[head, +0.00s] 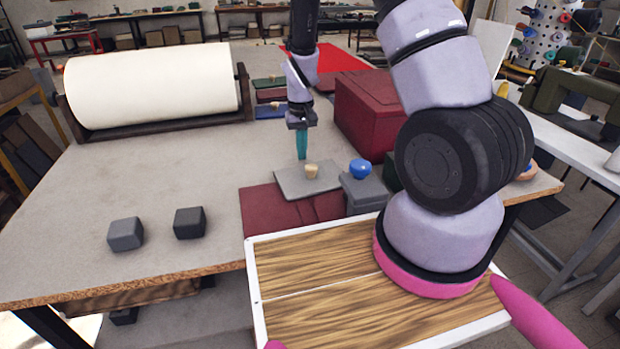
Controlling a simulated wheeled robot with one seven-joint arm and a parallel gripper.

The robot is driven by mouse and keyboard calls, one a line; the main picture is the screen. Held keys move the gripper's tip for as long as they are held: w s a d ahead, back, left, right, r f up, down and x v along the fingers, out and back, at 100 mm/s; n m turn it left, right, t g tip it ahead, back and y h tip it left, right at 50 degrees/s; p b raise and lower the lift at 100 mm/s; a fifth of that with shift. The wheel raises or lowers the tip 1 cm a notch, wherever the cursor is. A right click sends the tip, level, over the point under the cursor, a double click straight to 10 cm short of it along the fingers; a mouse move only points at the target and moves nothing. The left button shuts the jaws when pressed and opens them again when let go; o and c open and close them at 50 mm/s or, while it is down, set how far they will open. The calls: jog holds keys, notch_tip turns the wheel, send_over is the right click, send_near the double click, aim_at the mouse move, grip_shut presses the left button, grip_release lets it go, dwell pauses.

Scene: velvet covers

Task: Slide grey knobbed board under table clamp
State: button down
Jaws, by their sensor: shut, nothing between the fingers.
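The grey board (291,184) is a thin flat plate with a beige knob (312,171) on top. It lies partly over dark red pieces (268,210) near the table's front edge. A grey block with a round blue knob (360,169) stands just right of the board, close to its right edge; I cannot tell for certain whether this is the table clamp. My gripper (302,156) points down with its teal fingers shut and empty. Its tips appear at the board's far side, just behind and left of the beige knob; contact is unclear.
A large white roll (152,84) in a dark stand fills the table's back left. A dark red box (376,112) stands behind the blue knob. Two dark blocks (126,234) (190,222) sit at the front left. The grey tabletop (185,165) between is clear.

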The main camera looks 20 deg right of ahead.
jog(key=shift+r, duration=0.5)
jog(key=shift+s, duration=0.1)
dwell(0.3)
jog(key=shift+s, duration=0.45)
jog(key=shift+s, duration=0.1)
jog(key=shift+s, duration=1.4)
jog(key=shift+s, duration=0.15)
jog(key=shift+s, duration=0.35)
jog(key=shift+s, duration=0.1)
jog(key=shift+s, duration=1.4)
